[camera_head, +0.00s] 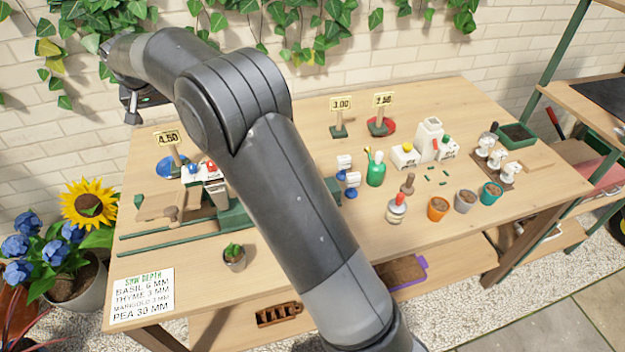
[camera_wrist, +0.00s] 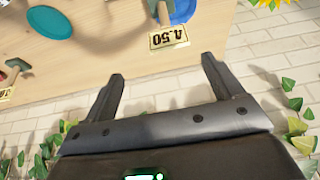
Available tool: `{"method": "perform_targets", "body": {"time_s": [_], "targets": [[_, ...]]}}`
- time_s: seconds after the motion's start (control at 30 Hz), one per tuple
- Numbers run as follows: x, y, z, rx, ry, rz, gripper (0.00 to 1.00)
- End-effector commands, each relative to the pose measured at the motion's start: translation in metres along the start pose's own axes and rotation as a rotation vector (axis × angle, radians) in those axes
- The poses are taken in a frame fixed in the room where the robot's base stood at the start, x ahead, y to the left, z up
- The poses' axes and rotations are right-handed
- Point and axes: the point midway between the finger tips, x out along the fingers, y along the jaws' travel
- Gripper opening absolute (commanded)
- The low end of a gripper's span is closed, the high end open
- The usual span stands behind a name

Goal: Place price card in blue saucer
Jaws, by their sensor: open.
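The 4.50 price card (camera_head: 168,138) stands upright on its post at the back left of the table. The blue saucer (camera_head: 164,170) is right at its foot; I cannot tell whether the card's base rests inside it or against its rim. In the wrist view the card (camera_wrist: 169,37) appears upside down, with the blue saucer (camera_wrist: 183,12) beside its post. My gripper (camera_head: 132,112) is raised at the upper left, behind and left of the card. In the wrist view its fingers (camera_wrist: 165,82) are apart with nothing between them.
A 3.00 card (camera_head: 341,104) and a 2.50 card (camera_head: 383,99) in a red saucer (camera_head: 388,126) stand farther right. A teal disc (camera_wrist: 50,22) lies between the 4.50 and 3.00 cards. The brick wall (camera_head: 330,62) with ivy is close behind the table.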

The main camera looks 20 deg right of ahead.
Motion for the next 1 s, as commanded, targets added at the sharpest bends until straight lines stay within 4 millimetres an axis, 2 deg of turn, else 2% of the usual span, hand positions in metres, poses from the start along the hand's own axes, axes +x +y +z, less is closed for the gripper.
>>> {"method": "perform_targets", "body": {"time_s": [0.17, 0.3, 0.47, 0.7, 0.87, 1.0], "targets": [[-0.055, 0.057, 0.01, 0.005, 0.012, -0.002, 0.85], [-0.097, 0.105, 0.033, 0.003, 0.018, -0.003, 0.85], [-0.14, 0.156, 0.069, 0.002, 0.026, -0.005, 0.85], [-0.188, 0.222, 0.14, 0.003, 0.042, -0.006, 0.85], [-0.21, 0.257, 0.197, 0.004, 0.056, -0.005, 0.85], [-0.22, 0.281, 0.25, 0.005, 0.067, -0.004, 0.85]]}}
